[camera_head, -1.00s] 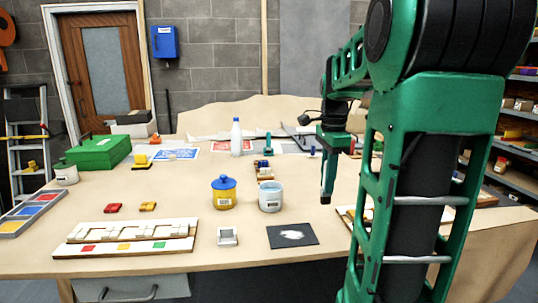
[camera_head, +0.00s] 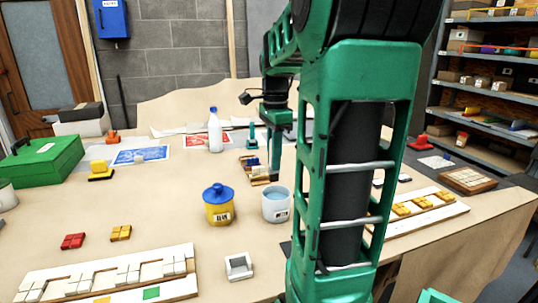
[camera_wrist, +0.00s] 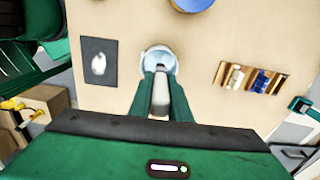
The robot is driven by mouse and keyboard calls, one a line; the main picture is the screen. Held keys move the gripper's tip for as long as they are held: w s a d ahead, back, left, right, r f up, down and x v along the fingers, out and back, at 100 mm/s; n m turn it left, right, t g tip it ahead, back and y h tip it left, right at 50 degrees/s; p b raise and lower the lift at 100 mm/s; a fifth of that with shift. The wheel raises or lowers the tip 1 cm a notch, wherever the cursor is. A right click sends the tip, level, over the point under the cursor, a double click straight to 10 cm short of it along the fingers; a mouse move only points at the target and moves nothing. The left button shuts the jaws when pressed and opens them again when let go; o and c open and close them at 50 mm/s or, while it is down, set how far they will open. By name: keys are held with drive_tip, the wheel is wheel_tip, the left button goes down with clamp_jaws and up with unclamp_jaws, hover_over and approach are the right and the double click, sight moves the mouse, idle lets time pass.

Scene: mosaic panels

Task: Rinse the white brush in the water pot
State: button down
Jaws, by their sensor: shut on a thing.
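The water pot (camera_head: 275,206) is a white cup of pale blue water on the table, right of a yellow pot. My gripper (camera_head: 276,172) points down above or just behind it in the head view. In the wrist view, my gripper's two green fingers (camera_wrist: 163,78) are shut on a pale, upright-looking piece, the white brush (camera_wrist: 160,97). The round pot rim (camera_wrist: 161,51) shows just beyond the fingertips. The brush's lower end is hidden; I cannot tell whether it touches the water.
The yellow pot with a blue lid (camera_head: 218,205) stands close left of the water pot. A small wooden rack (camera_head: 254,172) with a blue-topped item is behind. A dark card with a white smear (camera_wrist: 98,62) lies nearby. Mosaic panels (camera_head: 110,272) fill the front left.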

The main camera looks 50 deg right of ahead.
sight(277, 172)
drive_tip(key=shift+s+d, duration=0.15)
drive_tip(key=shift+d, duration=0.2)
drive_tip(key=shift+f, duration=0.1)
drive_tip(key=shift+f, duration=2.9)
drive_tip(key=shift+s+f, duration=0.1)
drive_tip(key=shift+f, duration=0.45)
drive_tip(key=shift+r, duration=0.1)
drive_tip(key=shift+r, duration=3.45)
